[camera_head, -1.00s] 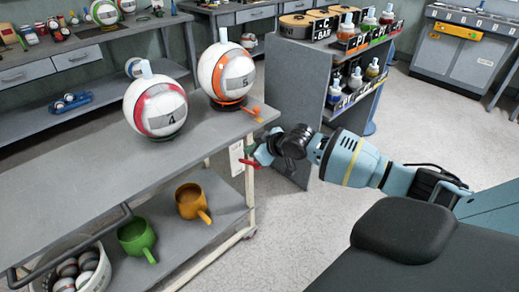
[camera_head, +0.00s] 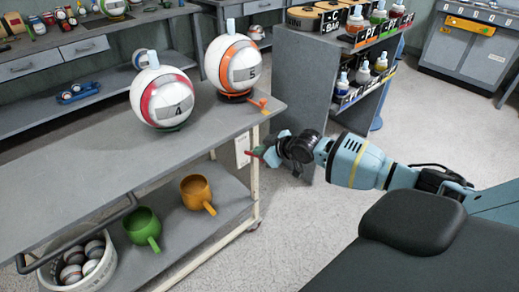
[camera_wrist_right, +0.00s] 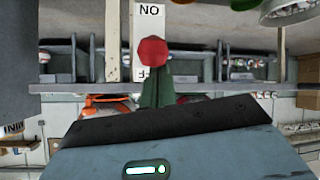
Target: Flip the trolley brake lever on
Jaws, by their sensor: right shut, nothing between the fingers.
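The trolley (camera_head: 95,187) stands at the left, with a white placard (camera_head: 241,149) on its right end. The red brake lever (camera_head: 256,153) sticks out beside the placard. In the right wrist view its round red knob (camera_wrist_right: 152,51) is in front of the placard, between upside-down "ON" lettering and partly covered lettering; I cannot tell its setting. My right gripper (camera_head: 270,156), with green fingers, is shut and empty, close beside the lever. Its fingers (camera_wrist_right: 159,88) overlap the knob's lower edge in the wrist view; contact is unclear. My left gripper is out of view.
On the trolley top stand ball 4 (camera_head: 162,98) and ball 5 (camera_head: 232,65), with an orange piece (camera_head: 263,104) near the corner. Below are a green mug (camera_head: 142,227), an orange mug (camera_head: 196,192) and a ball bin (camera_head: 103,277). A grey shelf unit (camera_head: 290,82) stands close behind my gripper.

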